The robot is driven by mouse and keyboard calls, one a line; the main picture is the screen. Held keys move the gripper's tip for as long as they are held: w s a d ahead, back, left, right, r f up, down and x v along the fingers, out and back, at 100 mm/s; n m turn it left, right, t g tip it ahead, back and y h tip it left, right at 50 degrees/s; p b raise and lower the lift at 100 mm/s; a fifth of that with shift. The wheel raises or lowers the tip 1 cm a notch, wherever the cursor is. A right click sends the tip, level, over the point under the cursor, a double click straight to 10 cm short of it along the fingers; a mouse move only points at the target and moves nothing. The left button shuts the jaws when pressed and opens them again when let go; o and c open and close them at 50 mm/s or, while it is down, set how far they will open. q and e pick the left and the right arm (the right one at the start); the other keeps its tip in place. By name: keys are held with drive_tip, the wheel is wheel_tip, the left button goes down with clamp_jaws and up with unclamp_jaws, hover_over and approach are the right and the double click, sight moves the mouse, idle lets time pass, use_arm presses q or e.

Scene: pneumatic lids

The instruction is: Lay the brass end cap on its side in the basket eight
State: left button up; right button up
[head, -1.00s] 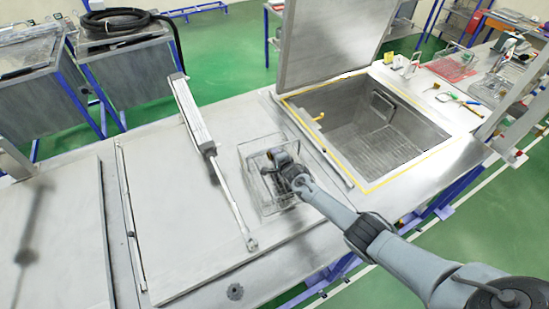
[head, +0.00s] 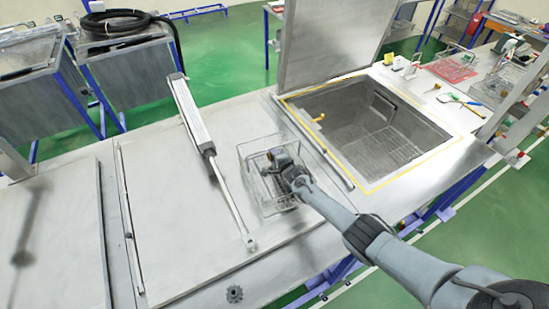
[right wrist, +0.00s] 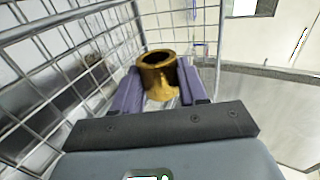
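The brass end cap (right wrist: 158,76) is a short golden hollow cylinder. Its round opening shows at the top in the right wrist view. My right gripper (head: 283,158) is inside a wire basket (head: 250,188) in the head view. In the right wrist view, the purple fingers of this gripper (right wrist: 158,88) stand on both sides of the cap and appear to touch it. The basket mesh (right wrist: 52,28) surrounds them there. My left gripper is out of view.
An open rectangular tank (head: 350,120) with a yellow rim lies right of the basket, its lid (head: 330,45) raised behind. A pneumatic cylinder (head: 190,110) lies left of the basket on a closed lid (head: 160,215). Tools and another basket (head: 495,88) stand at the far right.

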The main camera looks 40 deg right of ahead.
drive_tip(key=o, duration=0.4)
drive_tip(key=shift+s+f, duration=0.1)
drive_tip(key=shift+f, duration=0.1)
drive_tip(key=shift+a+r+p, duration=0.1)
drive_tip(key=shift+r+p, duration=0.75)
drive_tip(key=shift+p, duration=0.05)
drive_tip(key=shift+s+a, duration=0.1)
drive_tip(key=shift+s, duration=0.3)
drive_tip(key=p+v, duration=0.2)
drive_tip(key=v, duration=0.2)
drive_tip(key=shift+s+a+r, duration=0.1)
drive_tip(key=shift+s, duration=0.25)
drive_tip(key=shift+v, duration=0.9)
